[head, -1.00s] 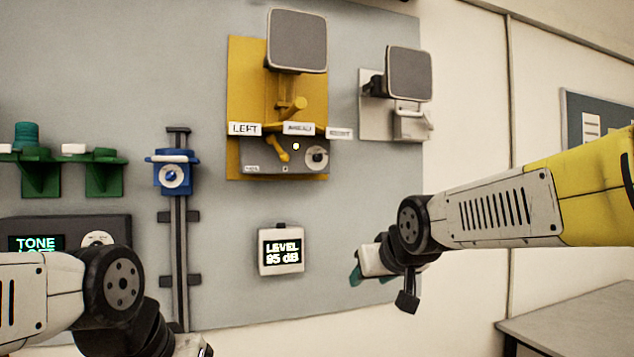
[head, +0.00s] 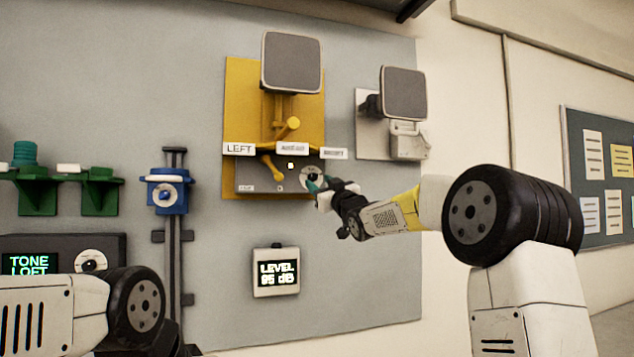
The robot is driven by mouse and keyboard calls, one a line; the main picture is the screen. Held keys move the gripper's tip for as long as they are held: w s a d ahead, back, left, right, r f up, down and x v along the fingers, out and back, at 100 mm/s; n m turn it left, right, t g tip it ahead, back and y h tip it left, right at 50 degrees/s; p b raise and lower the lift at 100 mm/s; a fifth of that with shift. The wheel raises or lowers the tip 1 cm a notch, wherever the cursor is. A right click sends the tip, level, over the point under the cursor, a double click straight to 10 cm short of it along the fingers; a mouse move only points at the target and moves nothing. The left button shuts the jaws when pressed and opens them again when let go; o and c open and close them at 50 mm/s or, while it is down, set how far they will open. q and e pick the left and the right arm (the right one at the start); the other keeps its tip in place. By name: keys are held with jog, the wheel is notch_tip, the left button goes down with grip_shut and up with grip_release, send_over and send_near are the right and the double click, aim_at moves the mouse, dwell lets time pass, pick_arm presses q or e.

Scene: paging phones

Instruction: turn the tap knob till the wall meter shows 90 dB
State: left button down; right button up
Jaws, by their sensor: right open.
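The round knob (head: 311,176) sits at the right end of a grey box (head: 258,180) on the yellow wall panel (head: 238,110). I take it as the tap knob. My right gripper (head: 317,191) is open, its teal fingertips at the knob's lower right and partly covering it. I cannot tell whether they touch it. The wall meter (head: 275,271) hangs below the panel. Its screen reads LEVEL and a number ending in 5 dB; the first digit is unclear. My left arm shows at the lower left, but its gripper is out of view.
A yellow lever (head: 271,167) sits left of the knob under LEFT and other labels. Grey square speakers (head: 291,62) stick out above and at the right (head: 403,93). A blue slider (head: 167,192) on a vertical rail and green brackets (head: 99,195) are further left.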

aim_at(313, 178)
jog(key=shift+x, duration=1.45)
jog(key=shift+c, duration=0.3)
grip_shut()
jog(key=shift+a, duration=0.1)
jog(key=m+h, duration=0.1)
jog(key=m, duration=0.1)
jog(key=m+t+h, duration=0.1)
jog(key=m, duration=0.2)
jog(key=m+h, duration=0.2)
jog(key=m, duration=0.1)
jog(key=shift+s+a+t, duration=0.1)
jog(key=shift+a+t, duration=0.15)
jog(key=shift+t, duration=0.05)
jog(key=m+h, duration=0.1)
jog(key=m, duration=0.1)
jog(key=m+h, duration=0.1)
jog(key=m, duration=0.2)
jog(key=shift+a+h, duration=0.15)
jog(key=shift+h, duration=0.25)
jog(key=shift+r+m+h, duration=0.1)
jog(key=shift+m+h, duration=0.8)
jog(key=shift+m, duration=1.1)
